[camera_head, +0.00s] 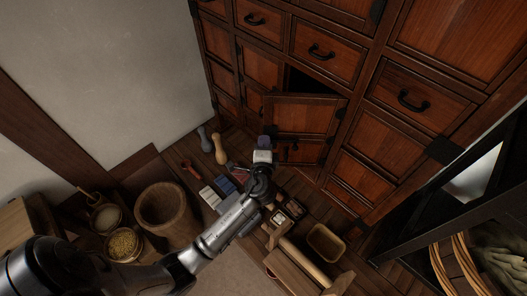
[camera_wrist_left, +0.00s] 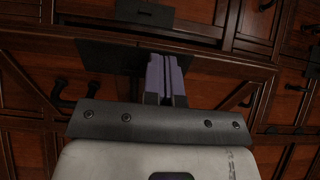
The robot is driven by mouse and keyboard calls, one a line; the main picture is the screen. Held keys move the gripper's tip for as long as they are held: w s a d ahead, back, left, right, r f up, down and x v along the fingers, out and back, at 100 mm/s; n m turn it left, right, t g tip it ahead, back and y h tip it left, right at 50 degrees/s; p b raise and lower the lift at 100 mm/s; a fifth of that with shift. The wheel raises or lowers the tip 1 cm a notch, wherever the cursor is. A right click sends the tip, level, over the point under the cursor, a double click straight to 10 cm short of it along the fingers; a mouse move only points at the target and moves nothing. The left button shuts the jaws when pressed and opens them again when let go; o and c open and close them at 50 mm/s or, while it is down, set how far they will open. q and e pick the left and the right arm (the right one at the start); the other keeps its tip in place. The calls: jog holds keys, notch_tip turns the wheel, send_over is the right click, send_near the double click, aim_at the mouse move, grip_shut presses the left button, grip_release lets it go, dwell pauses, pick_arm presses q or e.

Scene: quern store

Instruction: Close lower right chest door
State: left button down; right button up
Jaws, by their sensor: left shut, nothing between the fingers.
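The dark reddish wooden chest (camera_head: 325,52) with black iron handles fills the upper middle and right of the head view. One lower door (camera_head: 306,114) stands partly open, with a dark gap (camera_head: 297,79) above it. My left gripper (camera_head: 265,141) is shut and empty, in front of the chest at the left end of this door. In the left wrist view its purple-grey fingers (camera_wrist_left: 165,76) are together over a black metal plate (camera_wrist_left: 108,56) on the wood. I cannot tell whether they touch it. My right gripper is out of view.
On the wooden floor below stand a wooden bucket (camera_head: 163,208), a bowl of grain (camera_head: 123,244) and an empty tan tray (camera_head: 325,242). Several small items lie near the gripper. A black rack with baskets (camera_head: 466,265) stands at the right. A pale wall (camera_head: 105,65) is at the left.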

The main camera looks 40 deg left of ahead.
pick_arm(q)
jog(key=shift+w+a, duration=0.45)
jog(key=shift+w, duration=0.1)
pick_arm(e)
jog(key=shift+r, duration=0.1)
